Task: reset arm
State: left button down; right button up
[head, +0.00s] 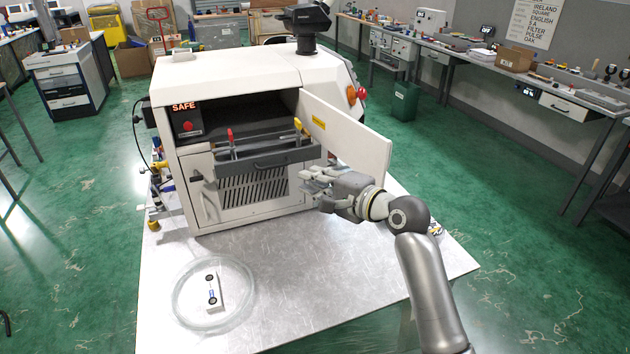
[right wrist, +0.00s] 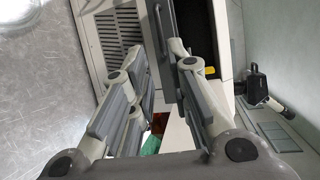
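My right gripper (head: 308,183) is in front of the machine (head: 243,112), below and left of its open door (head: 348,140). Its fingers point left in the head view. In the right wrist view my right gripper (right wrist: 160,62) has its fingers apart, and no held object shows between them. The machine is white, with a "SAFE" display and a red button (head: 188,126) at its front left. My left gripper is not in view.
The machine stands on a metal table (head: 330,285). A clear round dish (head: 176,312) holding a small white part with black circles (head: 212,290) lies near the table's front left. The table front is otherwise clear. Workbenches (head: 470,50) line the right wall.

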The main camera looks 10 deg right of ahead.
jog(key=s+d+f+n+g+h, duration=0.2)
jog(key=s+f+n+g, duration=0.15)
jog(key=s+f, duration=0.6)
jog(key=s+d+f+n+g+h, duration=0.2)
jog(key=s+f+n+h, duration=0.15)
jog(key=s+f, duration=0.65)
jog(key=s+d+f+n+g+h, duration=0.2)
jog(key=s+d+f+n, duration=0.15)
jog(key=s, duration=0.65)
jog(key=s+d+f+n+g+h, duration=0.1)
jog(key=s+d+f+n+g, duration=0.2)
jog(key=s, duration=0.7)
notch_tip(320, 180, down, 31)
jog(key=s+b, duration=0.1)
jog(key=b, duration=0.3)
jog(key=s+d+f+g+b, duration=0.1)
jog(key=s+d+f+b, duration=0.1)
jog(key=s+f, duration=1.4)
notch_tip(320, 180, down, 2)
jog(key=shift+s+d+f+n+g, duration=0.1)
jog(key=shift+s+d+n+g, duration=0.15)
jog(key=shift+s+n+g, duration=0.15)
